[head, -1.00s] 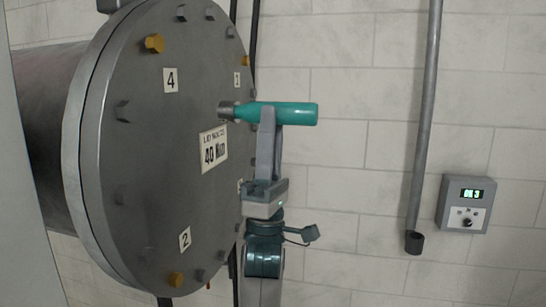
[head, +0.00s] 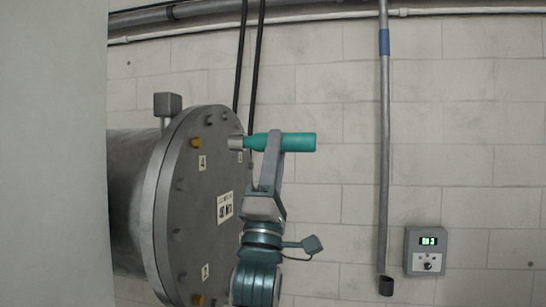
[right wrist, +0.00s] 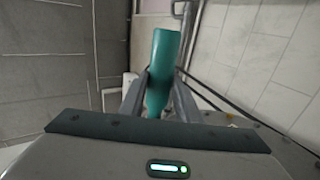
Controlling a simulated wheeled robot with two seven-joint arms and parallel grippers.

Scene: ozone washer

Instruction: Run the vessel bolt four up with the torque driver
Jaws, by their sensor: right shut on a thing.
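The torque driver (head: 290,142) has a teal handle and a grey socket end (head: 236,143). My right gripper (head: 273,138) is shut on its handle and holds it level, with the socket pointing left. The handle also shows between the fingers in the right wrist view (right wrist: 161,65). The round grey vessel lid (head: 185,225) stands upright at left. Yellow vessel bolt four (head: 197,143) is at its upper part, above the label 4 (head: 202,162). The socket overlaps the lid's right rim in the picture, right of bolt four and apart from it. My left gripper is out of view.
Other bolts ring the lid, with a yellow one (head: 197,299) near the bottom. A torque label (head: 225,207) sits at mid lid. A grey pipe (head: 384,150) and a control box (head: 425,251) with a lit green display are on the tiled wall. Dark cables (head: 257,70) hang behind.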

